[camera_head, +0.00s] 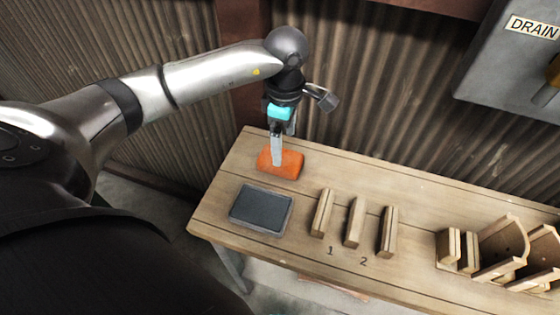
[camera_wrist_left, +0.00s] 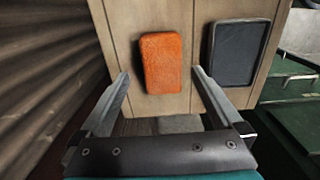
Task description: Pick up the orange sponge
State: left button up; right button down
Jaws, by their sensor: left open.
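The orange sponge (camera_head: 287,164) lies flat on the wooden table near its far left corner. In the left wrist view the sponge (camera_wrist_left: 162,62) sits between and just beyond the two finger tips. My left gripper (camera_head: 277,164) is over the sponge, pointing down, and one finger covers part of it in the head view. In the left wrist view my left gripper (camera_wrist_left: 160,76) is open with nothing between its fingers. Whether the fingers touch the table cannot be told. My right gripper is not in view.
A dark grey tray (camera_head: 261,209) lies in front of the sponge, also in the left wrist view (camera_wrist_left: 238,54). Several wooden blocks (camera_head: 322,212) and wooden holders (camera_head: 503,249) stand to the right on the table (camera_head: 410,275). A corrugated wall (camera_head: 380,110) rises behind; a grey DRAIN box (camera_head: 500,75) hangs there.

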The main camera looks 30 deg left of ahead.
aim_at(290, 168)
pick_arm(q)
jog(key=shift+f, duration=0.65)
jog(key=f, duration=0.3)
jog(key=f+b, duration=0.1)
jog(key=shift+s+a+f, duration=0.2)
jog(key=shift+s+a, duration=0.05)
jog(key=shift+a, duration=0.05)
jog(key=shift+f, duration=0.35)
jog(key=c, duration=1.2)
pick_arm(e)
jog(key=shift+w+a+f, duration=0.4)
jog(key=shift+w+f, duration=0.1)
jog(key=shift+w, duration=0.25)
